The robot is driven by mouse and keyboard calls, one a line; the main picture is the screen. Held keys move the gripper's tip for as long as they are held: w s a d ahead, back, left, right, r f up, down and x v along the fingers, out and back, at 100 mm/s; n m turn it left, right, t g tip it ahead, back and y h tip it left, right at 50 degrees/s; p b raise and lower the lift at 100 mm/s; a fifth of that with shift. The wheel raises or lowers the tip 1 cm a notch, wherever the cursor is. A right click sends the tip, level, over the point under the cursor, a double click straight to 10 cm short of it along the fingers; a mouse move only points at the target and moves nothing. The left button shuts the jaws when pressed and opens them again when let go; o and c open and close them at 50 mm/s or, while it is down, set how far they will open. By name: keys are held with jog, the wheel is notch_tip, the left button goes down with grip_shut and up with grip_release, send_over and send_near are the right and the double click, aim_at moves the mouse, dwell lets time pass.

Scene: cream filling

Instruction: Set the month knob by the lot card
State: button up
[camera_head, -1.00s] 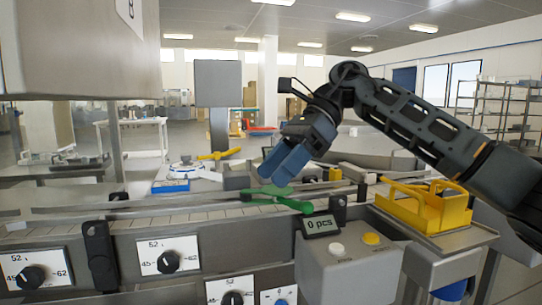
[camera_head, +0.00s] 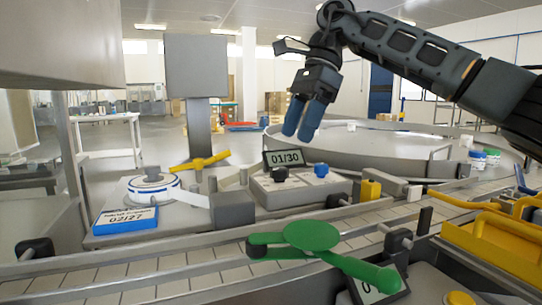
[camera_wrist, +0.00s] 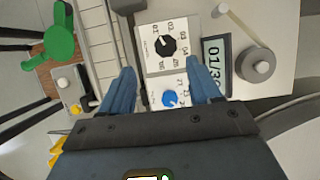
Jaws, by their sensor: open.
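The month knob is the black knob (camera_head: 280,174) on the grey coder box (camera_head: 300,190); it also shows in the wrist view (camera_wrist: 165,45) on a white dial plate with two-digit numbers. A blue knob (camera_head: 321,170) sits beside it, also in the wrist view (camera_wrist: 169,98). The display (camera_head: 284,157) behind the knobs reads 01/30. The lot card (camera_head: 126,220), blue and white, reads 02/27 and lies at left. My gripper (camera_head: 302,133) points down above the box, open and empty. In the wrist view (camera_wrist: 160,84) its fingers lie either side of the blue knob's area, touching neither knob.
A conveyor (camera_head: 200,273) runs across the front, with a green lever (camera_head: 325,250) over it. A yellow tray (camera_head: 490,250) is at right. A round table (camera_head: 360,150) stands behind.

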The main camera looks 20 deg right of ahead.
aim_at(281, 168)
jog(key=x, duration=0.2)
jog(key=b+x, duration=0.1)
jog(key=x, duration=0.2)
jog(key=w+x, duration=0.1)
jog(key=x, duration=0.1)
jog(key=shift+a+f+b, duration=0.1)
jog(key=shift+f+b, duration=0.2)
jog(key=shift+f, duration=0.05)
jog(key=shift+c, duration=0.2)
jog(key=c, duration=1)
jog(key=shift+s, duration=0.1)
